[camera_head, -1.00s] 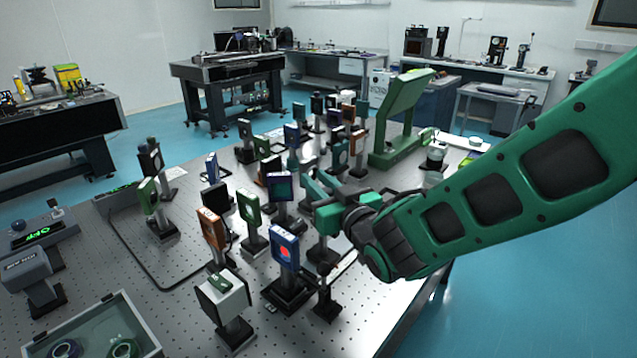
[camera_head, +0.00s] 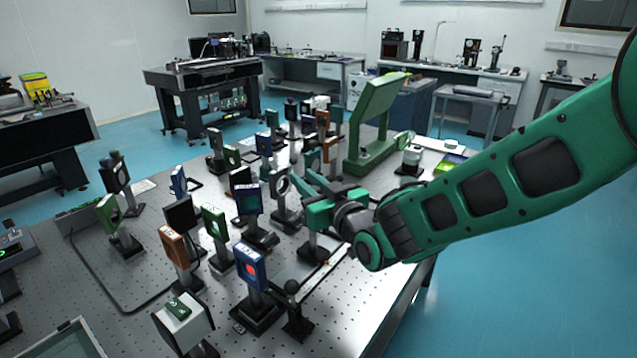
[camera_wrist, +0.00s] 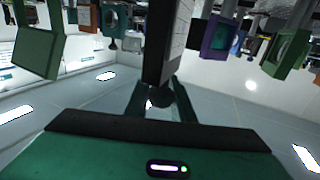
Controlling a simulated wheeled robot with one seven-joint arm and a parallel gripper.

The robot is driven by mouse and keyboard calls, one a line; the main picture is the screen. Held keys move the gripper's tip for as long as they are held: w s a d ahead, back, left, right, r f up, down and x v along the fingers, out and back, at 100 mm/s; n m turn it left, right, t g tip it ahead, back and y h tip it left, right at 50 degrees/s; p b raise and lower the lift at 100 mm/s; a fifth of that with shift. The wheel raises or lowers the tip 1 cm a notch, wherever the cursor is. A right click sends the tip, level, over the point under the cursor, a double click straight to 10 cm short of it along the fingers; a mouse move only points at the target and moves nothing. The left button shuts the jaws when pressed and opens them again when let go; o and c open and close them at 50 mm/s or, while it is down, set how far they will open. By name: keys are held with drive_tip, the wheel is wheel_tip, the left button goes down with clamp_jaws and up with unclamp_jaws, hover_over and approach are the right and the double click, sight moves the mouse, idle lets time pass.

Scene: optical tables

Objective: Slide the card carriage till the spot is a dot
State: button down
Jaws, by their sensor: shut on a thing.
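My gripper (camera_head: 308,198) is over the middle of the table. In the wrist view, its fingers close around a dark round knob (camera_wrist: 161,96) at the end of an upright plate, the card (camera_wrist: 165,45). The card is seen nearly edge-on, with a ruled white side. In the head view, the carriage base (camera_head: 316,250) stands below my gripper, on a rail (camera_head: 328,280); my gripper partly hides the card. I cannot tell whether the beam's spot on the card itself is a dot.
A dark ball-topped post (camera_head: 295,312) stands near the rail's near end. Many framed optics on posts, including an orange one (camera_head: 173,247) and a green one (camera_head: 214,235), crowd the left. A tall green stand (camera_head: 372,125) rises behind my gripper. The table's right edge is clear.

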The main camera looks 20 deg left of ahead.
drive_tip(key=shift+w+d+f, duration=0.1)
drive_tip(key=shift+d+f, duration=0.05)
drive_tip(key=shift+f, duration=0.05)
drive_tip(key=c, duration=1.5)
unclamp_jaws()
drive_tip(key=shift+c, duration=0.2)
drive_tip(key=shift+r, duration=0.15)
drive_tip(key=v, duration=1.1)
drive_tip(key=shift+w, duration=0.15)
drive_tip(key=shift+d, duration=0.1)
